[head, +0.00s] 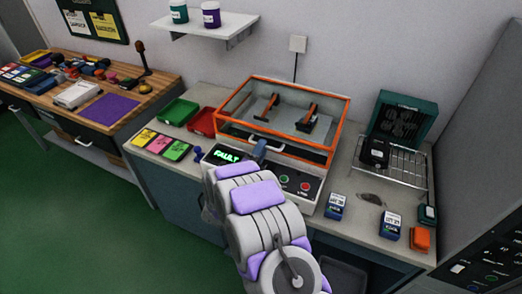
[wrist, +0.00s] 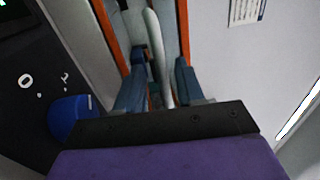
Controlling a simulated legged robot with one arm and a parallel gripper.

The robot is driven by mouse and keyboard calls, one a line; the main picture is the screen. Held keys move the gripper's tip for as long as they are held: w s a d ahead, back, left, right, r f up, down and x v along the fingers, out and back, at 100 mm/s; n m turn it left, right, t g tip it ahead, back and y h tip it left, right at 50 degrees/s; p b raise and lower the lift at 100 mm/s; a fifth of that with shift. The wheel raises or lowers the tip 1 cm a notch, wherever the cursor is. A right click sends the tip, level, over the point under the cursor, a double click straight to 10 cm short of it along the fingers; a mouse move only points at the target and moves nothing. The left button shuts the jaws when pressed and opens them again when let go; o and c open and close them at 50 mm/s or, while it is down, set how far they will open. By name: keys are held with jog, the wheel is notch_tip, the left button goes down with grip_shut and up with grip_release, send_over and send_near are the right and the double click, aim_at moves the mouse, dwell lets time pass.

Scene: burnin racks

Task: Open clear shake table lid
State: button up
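The shake table (head: 312,187) stands on the grey bench, with a green FAULT readout, a green button and a red button on its front. Its clear lid (head: 343,120), edged in orange, sits down over the table, with orange-and-black clamps inside. A pale handle bar is on the lid's front; in the wrist view this handle (wrist: 153,35) runs between my two blue-grey fingers. My gripper (wrist: 161,75) is open, one finger on each side of the bar; contact cannot be told. In the head view my gripper (head: 259,149) is at the lid's front, partly hidden by my arm.
Green (head: 179,111) and red (head: 201,122) bins and coloured cards (head: 161,144) are left of the table. A wire rack (head: 403,166), a green fan unit (head: 402,118) and small labelled boxes are right. A shelf (head: 211,26) hangs above.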

jog(key=shift+w+d, duration=0.1)
jog(key=shift+w, duration=0.05)
grip_shut()
dwell(0.4)
